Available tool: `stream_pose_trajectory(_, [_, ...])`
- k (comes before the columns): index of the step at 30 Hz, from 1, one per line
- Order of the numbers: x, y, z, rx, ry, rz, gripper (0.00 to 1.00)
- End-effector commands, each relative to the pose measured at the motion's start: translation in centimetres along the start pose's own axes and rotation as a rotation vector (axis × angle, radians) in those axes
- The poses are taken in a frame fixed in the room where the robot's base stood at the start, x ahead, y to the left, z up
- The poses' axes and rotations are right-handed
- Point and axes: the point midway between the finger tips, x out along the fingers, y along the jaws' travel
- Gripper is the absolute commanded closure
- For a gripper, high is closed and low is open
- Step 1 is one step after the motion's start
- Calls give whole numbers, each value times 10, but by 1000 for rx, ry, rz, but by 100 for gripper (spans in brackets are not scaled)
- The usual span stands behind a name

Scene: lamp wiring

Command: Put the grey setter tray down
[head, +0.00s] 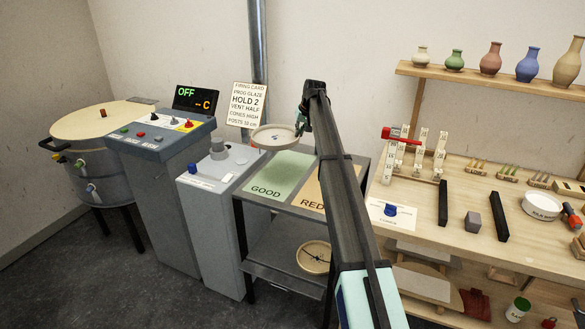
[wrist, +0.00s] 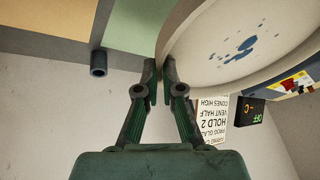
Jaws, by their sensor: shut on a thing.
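The setter tray (head: 275,138) is a round, shallow, pale grey-beige dish with a blue stain inside. It also fills the upper right of the wrist view (wrist: 225,50). My gripper (head: 301,123) is shut on its rim, at the tray's right side in the head view. In the wrist view both fingertips (wrist: 158,78) close on the rim edge. The tray appears raised, near the back left of the green GOOD panel (head: 277,176). The tan RED panel (head: 311,187) lies to the right, partly hidden by my arm.
A grey cabinet (head: 217,185) with a knob stands left of the small table. Another round tray (head: 313,258) sits on the lower shelf. The wooden workbench (head: 465,225) at right carries cone stands, dark bars and a white tub. A firing card (head: 247,104) is behind.

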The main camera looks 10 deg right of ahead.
Motion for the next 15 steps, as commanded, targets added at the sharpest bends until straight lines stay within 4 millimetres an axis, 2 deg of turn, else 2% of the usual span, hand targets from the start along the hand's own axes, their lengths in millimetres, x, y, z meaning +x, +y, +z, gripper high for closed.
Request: stream_pose_trajectory(15, [100,18,44,1,-2,-1,100])
